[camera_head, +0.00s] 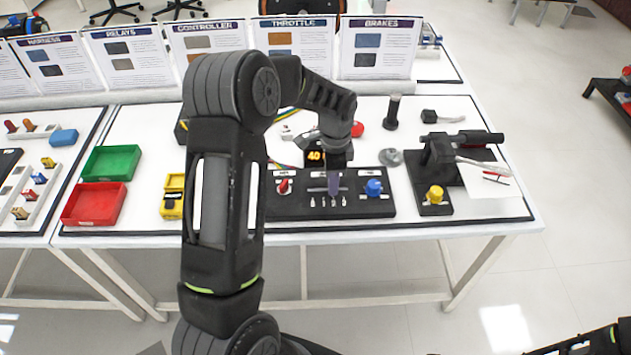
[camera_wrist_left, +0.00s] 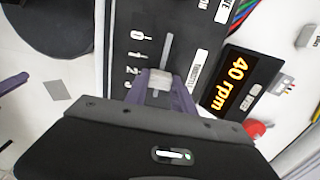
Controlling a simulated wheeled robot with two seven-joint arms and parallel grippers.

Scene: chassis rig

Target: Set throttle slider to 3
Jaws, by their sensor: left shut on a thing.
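The throttle panel (camera_head: 270,208) is a black strip at the front of the table, with the slider's slot and a number scale in its middle. My left gripper (camera_head: 333,190) points down over that slider. In the left wrist view, its purple fingers (camera_wrist_left: 160,92) are shut on the pale slider knob (camera_wrist_left: 160,78). The slot (camera_wrist_left: 168,48) shows beyond the knob. The scale (camera_wrist_left: 135,55) reads 0, 1, 2 and on; the knob looks to be around the 2, but its exact mark is partly hidden. The display (camera_wrist_left: 236,85) reads 40 rpm.
A red switch (camera_head: 284,186) and a blue knob (camera_head: 373,187) flank the slider on the panel. A black fixture with a yellow knob (camera_head: 435,193) stands to the right. Green (camera_head: 110,162) and red (camera_head: 95,203) bins stand left.

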